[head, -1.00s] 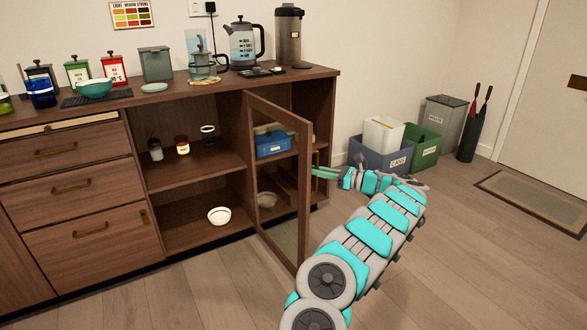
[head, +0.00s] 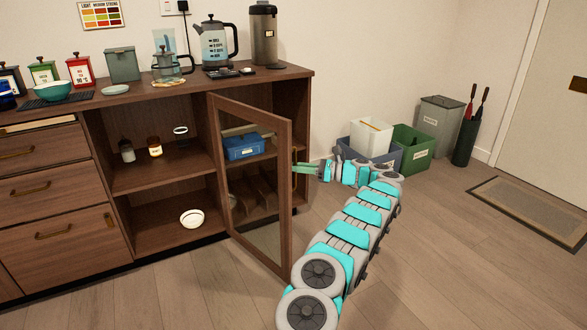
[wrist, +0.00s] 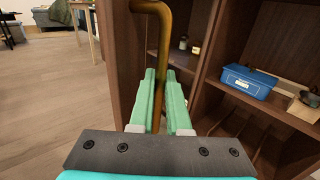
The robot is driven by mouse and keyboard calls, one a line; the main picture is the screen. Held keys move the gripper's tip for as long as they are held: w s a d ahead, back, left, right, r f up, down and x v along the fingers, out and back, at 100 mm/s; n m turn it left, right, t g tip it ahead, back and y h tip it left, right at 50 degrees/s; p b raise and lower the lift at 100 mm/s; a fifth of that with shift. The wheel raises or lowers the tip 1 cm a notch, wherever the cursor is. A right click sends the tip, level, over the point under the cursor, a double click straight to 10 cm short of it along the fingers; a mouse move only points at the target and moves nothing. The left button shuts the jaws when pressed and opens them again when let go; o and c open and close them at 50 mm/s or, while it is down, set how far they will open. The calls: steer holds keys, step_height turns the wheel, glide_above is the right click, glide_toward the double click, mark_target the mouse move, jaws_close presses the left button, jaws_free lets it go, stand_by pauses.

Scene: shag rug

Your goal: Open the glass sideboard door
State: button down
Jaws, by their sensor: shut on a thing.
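The glass sideboard door (head: 250,105) has a brown wooden frame around a clear pane. It stands partly open, swung out from the sideboard (head: 170,188), with its hinge side at the left. My gripper (head: 298,168) is at the door's right, free edge. In the wrist view my gripper (wrist: 160,76) has its green fingers on both sides of the upright brass handle (wrist: 163,45) and is shut on it. The door frame (wrist: 124,60) stands just left of the handle there. In the head view the handle is mostly hidden by the fingers and frame.
Inside the sideboard are a blue box (head: 243,147), small jars (head: 155,147) and a white bowl (head: 192,219). A kettle (head: 216,42) and flask (head: 264,32) stand on top. Bins (head: 412,147) stand right of it. The wooden floor (head: 460,255) in front is clear.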

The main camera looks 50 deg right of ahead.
steer(key=shift+w+r, duration=0.1)
steer(key=c, duration=0.9)
jaws_free()
steer(key=shift+b+v, duration=0.3)
steer(key=shift+v, duration=3.55)
